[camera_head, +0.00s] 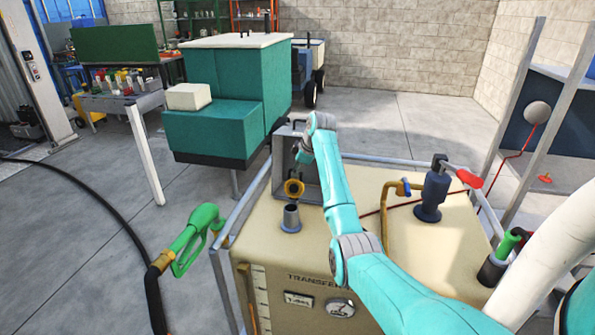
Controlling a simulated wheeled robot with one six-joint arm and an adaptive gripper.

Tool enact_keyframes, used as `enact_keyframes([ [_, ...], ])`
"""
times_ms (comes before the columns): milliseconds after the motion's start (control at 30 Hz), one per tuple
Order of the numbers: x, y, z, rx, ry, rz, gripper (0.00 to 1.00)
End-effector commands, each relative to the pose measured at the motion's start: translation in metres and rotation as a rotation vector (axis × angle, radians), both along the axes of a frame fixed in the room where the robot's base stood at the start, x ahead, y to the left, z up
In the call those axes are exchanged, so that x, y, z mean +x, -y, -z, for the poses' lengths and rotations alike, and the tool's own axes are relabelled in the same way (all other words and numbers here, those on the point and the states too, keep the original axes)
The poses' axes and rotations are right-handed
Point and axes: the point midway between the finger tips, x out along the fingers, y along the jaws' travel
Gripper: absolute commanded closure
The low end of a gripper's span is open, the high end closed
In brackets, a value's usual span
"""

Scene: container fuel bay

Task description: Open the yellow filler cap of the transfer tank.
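The transfer tank (320,255) is a tan box with a metal rail frame, standing in front of me. Its filler neck (290,219) is a short grey tube on the left of the top, with a dark open mouth. The yellow filler cap (294,188) stands tilted up behind the neck, its round underside facing me, so the neck looks uncovered. My gripper (303,152) is above and just behind the cap, at the end of my teal arm. It looks apart from the cap. Its fingers are small and partly hidden, so their opening does not show.
A green fuel nozzle (197,236) on a black hose hangs left of the tank. A blue hand pump (432,190) with a red handle and a yellow pipe (386,215) stand on the tank's right.

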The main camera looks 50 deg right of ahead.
Motion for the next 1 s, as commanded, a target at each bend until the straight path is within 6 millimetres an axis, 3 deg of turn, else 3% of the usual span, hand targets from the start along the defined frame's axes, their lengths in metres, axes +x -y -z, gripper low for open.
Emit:
enact_keyframes([
  [267, 0.005, -0.006, 0.001, 0.006, 0.003, -0.008, 0.65],
  [433, 0.001, -0.005, -0.008, 0.003, 0.005, -0.008, 0.65],
  [1000, -0.048, -0.01, -0.094, 0.002, 0.001, -0.002, 0.65],
])
